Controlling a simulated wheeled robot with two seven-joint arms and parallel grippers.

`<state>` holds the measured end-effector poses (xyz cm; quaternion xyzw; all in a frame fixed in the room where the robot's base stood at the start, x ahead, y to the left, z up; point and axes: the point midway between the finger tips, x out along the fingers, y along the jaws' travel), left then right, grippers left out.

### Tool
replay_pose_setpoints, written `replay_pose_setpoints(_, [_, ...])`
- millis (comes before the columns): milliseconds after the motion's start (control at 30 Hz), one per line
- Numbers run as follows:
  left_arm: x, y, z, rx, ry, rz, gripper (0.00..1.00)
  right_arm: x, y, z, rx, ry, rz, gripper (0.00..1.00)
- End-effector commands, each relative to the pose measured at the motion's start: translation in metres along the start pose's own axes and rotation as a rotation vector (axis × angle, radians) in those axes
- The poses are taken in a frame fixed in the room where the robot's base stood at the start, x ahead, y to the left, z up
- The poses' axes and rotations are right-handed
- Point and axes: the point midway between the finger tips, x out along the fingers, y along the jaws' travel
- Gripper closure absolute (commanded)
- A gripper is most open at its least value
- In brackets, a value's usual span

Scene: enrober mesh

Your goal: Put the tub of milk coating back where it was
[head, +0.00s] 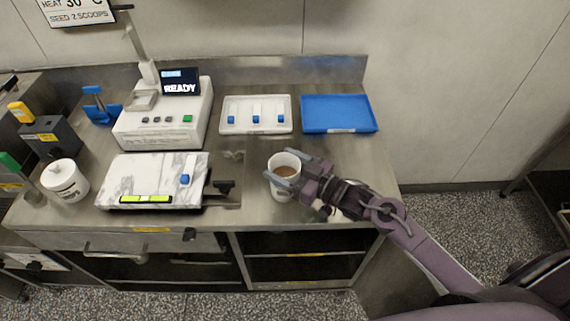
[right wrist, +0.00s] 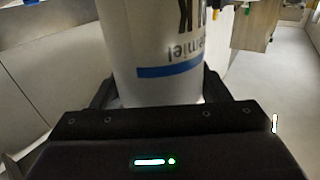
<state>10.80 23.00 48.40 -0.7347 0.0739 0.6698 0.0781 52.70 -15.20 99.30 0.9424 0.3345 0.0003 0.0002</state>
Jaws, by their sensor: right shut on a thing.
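The tub of milk coating (head: 283,188) is a white open tub with brown contents, over the right part of the steel counter in the head view. My right gripper (head: 287,177) reaches in from the right and is shut around the tub. In the right wrist view the tub (right wrist: 160,45) fills the space between the fingers, with black lettering and a blue band on its wall. The tub looks roughly upright; I cannot tell whether its base touches the counter. My left gripper is not in view.
A white machine (head: 165,115) with a READY screen stands at the back left. A marble slab (head: 150,175) lies in front of it. A white tray (head: 256,128) and blue tray (head: 339,126) lie behind. Bare counter (head: 345,160) shows right of the held tub.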

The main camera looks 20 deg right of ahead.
Motion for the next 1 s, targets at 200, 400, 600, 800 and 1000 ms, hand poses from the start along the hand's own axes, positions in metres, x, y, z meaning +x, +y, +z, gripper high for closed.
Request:
replay_pose_setpoints(200, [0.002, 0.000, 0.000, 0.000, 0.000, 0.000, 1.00, 0.000, 0.000, 0.003, 0.000, -0.001, 0.000, 0.26])
replay_pose_setpoints(400, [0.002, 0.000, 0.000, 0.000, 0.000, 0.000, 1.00, 0.000, 0.000, 0.003, 0.000, -0.001, 0.000, 0.09])
replay_pose_setpoints(600, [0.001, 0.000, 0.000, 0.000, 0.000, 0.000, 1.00, 0.000, 0.000, 0.002, 0.000, -0.001, 0.000, 0.09])
replay_pose_setpoints(800, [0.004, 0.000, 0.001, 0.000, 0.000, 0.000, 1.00, -0.015, 0.000, 0.003, 0.001, -0.005, 0.001, 0.09])
replay_pose_setpoints(1000, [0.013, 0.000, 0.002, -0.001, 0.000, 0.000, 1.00, -0.055, 0.000, 0.004, 0.001, -0.007, 0.000, 0.09])
